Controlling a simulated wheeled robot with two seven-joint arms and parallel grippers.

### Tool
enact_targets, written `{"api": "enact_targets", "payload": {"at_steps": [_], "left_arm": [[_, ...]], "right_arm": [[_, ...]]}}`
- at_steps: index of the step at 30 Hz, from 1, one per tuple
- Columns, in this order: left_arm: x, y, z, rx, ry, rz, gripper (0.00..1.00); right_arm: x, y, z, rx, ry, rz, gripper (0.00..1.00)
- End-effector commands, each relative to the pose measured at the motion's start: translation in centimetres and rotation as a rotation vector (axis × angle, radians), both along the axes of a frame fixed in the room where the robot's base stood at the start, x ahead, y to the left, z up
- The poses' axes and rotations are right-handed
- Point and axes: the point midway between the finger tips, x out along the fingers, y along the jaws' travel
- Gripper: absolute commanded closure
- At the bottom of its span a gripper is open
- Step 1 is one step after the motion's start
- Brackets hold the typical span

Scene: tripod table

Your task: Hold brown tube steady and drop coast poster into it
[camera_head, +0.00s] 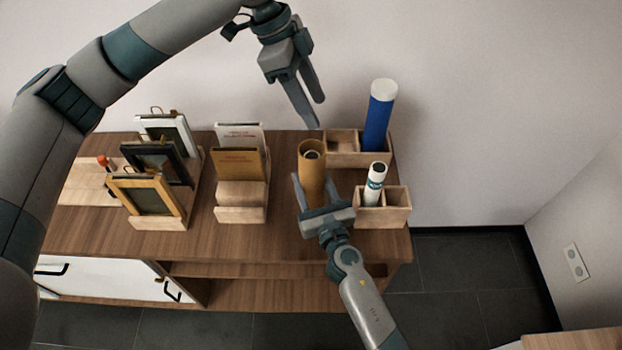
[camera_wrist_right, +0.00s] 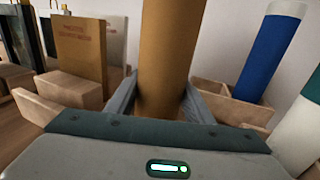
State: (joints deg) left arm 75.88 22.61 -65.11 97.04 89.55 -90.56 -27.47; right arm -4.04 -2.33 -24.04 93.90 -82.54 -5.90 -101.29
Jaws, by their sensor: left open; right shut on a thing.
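The brown tube (camera_head: 312,185) stands upright on the wooden table, its open mouth facing up. A smaller round rolled end (camera_head: 312,155) shows inside the mouth; I cannot tell for sure that it is the coast poster. My right gripper (camera_head: 316,190) is shut on the brown tube low on its body, one finger on each side. The right wrist view also shows the tube (camera_wrist_right: 170,50) between the fingers. My left gripper (camera_head: 316,113) is open and empty, pointing down above the tube's mouth.
A blue roll with a white end (camera_head: 377,120) stands in the back wooden bin (camera_head: 345,158). A white-and-teal roll (camera_head: 374,183) stands in the front bin (camera_head: 397,213). Racks with brown and white booklets (camera_head: 238,162) and picture frames (camera_head: 150,195) stand left.

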Motion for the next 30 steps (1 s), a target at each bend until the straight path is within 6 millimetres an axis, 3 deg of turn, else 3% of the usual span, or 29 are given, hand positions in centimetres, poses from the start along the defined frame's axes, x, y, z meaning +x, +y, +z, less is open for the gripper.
{"api": "enact_targets", "payload": {"at_steps": [10,24,30], "left_arm": [[0.2,0.7,1.7,0.001,-0.001,0.001,0.49],[0.7,3.6,8.9,-0.001,-0.003,0.001,0.49],[0.8,4.4,10.7,-0.001,0.0,0.001,0.49]], "right_arm": [[0.0,0.0,0.0,0.0,0.0,0.0,0.77],[0.0,0.0,0.0,0.0,0.0,0.0,0.77],[0.0,0.0,0.0,0.0,0.0,0.0,0.77]]}}
